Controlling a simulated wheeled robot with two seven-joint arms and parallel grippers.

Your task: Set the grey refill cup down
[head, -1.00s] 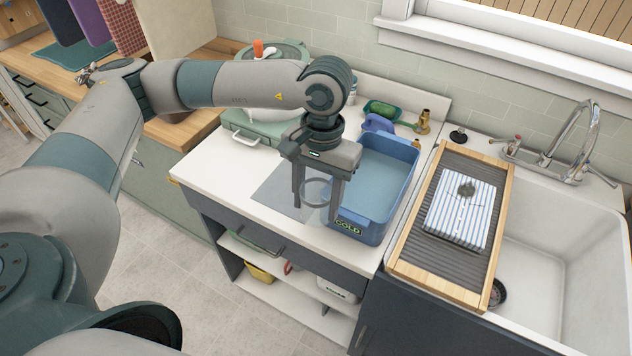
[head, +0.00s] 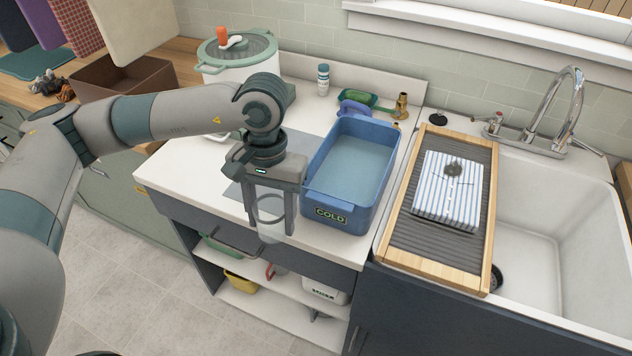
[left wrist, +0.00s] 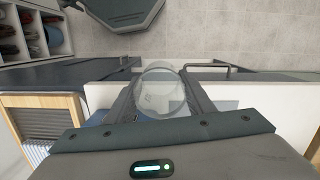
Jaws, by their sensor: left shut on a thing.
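The grey refill cup (head: 270,219) is a translucent cup held between the fingers of my left gripper (head: 268,222), which is shut on it. In the head view the cup hangs at the front edge of the white counter (head: 185,173), beside the blue COLD basin (head: 338,213). I cannot tell its exact height above the counter. In the left wrist view the cup (left wrist: 161,92) sits between the two fingers (left wrist: 161,100). A grey mat (head: 238,191) lies on the counter, partly hidden behind the gripper. My right gripper is not in view.
A lidded pot (head: 235,68), a small bottle (head: 323,80) and a green dish (head: 358,98) are at the back. Shelves with items lie below.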

